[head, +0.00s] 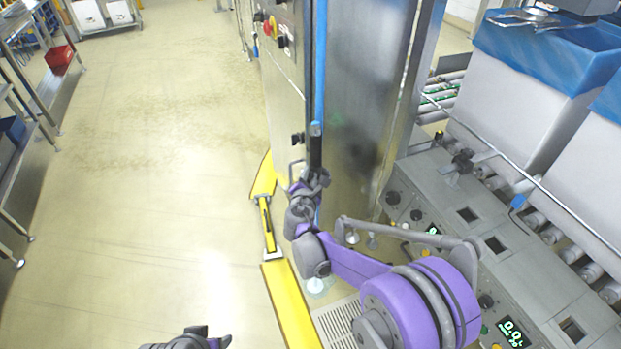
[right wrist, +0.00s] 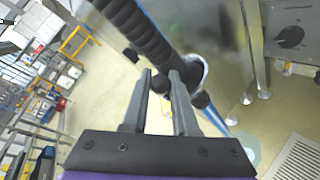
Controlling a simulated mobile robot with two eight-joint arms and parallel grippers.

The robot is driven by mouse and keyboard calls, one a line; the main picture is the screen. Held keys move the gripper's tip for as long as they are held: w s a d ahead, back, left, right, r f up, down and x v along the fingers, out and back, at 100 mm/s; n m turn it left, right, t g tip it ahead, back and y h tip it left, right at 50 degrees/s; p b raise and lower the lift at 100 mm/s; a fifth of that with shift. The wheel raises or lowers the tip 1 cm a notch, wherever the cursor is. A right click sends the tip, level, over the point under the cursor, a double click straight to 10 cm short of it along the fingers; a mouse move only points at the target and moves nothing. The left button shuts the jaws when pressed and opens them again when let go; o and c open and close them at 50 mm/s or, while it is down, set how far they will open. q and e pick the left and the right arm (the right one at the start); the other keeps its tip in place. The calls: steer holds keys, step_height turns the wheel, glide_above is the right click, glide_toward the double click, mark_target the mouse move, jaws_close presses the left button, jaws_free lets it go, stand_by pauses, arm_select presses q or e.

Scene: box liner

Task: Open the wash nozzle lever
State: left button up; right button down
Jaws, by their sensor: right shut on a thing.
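The wash nozzle has a black ribbed grip (right wrist: 140,30) and a pale ring at its lower end in the right wrist view. A blue hose (right wrist: 213,115) runs on below it. My right gripper (right wrist: 161,78) is at the lower end of the grip, shut on a small dark part there that looks like the lever. The fingers hide most of this part. In the head view my right gripper (head: 312,180) is at the steel cabinet's edge, below the upright blue hose (head: 320,60). My left gripper (head: 205,338) shows at the bottom edge, partly cut off, away from the nozzle.
The steel cabinet (head: 362,90) stands beside the nozzle. A yellow floor guard (head: 288,305) runs along its foot. A grey control panel (head: 455,215) and a conveyor with blue-lined boxes (head: 540,90) are at right. The floor (head: 160,150) at left is clear.

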steer(key=shift+w+r+g, duration=0.15)
steer(key=shift+r+g, duration=0.05)
steer(key=shift+g, duration=0.3)
steer(key=c, duration=1)
jaws_free()
steer(key=v, duration=1)
steer(key=shift+s+a+p, duration=0.1)
steer(key=shift+s+p, duration=0.2)
steer(key=shift+s, duration=0.1)
